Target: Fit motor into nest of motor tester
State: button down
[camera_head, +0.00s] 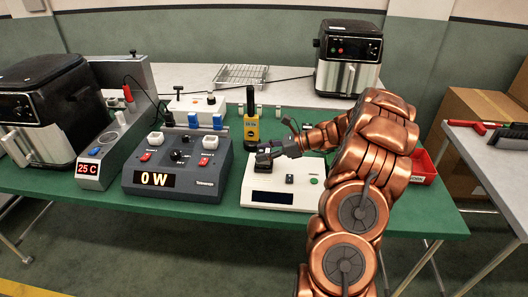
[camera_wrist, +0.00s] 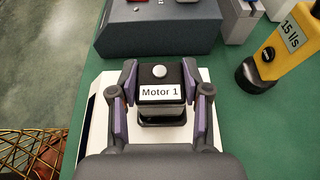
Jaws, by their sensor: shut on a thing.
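The motor, a dark block with a white "Motor 1" label and a pale round shaft end, is in the wrist view (camera_wrist: 160,93). My gripper (camera_wrist: 161,84) is shut on its two sides; in the head view my gripper (camera_head: 270,152) is over the left back part of the tester. The motor tester is a low cream box with a dark display and a green button (camera_head: 283,205). Its cream top also shows around the motor in the wrist view (camera_wrist: 216,132). A black rim shows below the motor; I cannot tell whether the motor is seated in the nest.
A dark power meter reading 0 W (camera_head: 178,165) stands left of the tester. A yellow tool marked 15 (camera_head: 251,131) stands just behind it. A red bin (camera_head: 423,167) is at the right behind my arm. Green table is bare along the front edge.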

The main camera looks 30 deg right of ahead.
jog(key=shift+f, duration=0.65)
dwell(0.3)
jog(key=shift+c, duration=2.2)
grip_release()
jog(key=shift+p+v, duration=1.15)
jog(key=shift+v, duration=1.85)
jog(key=v, duration=1.2)
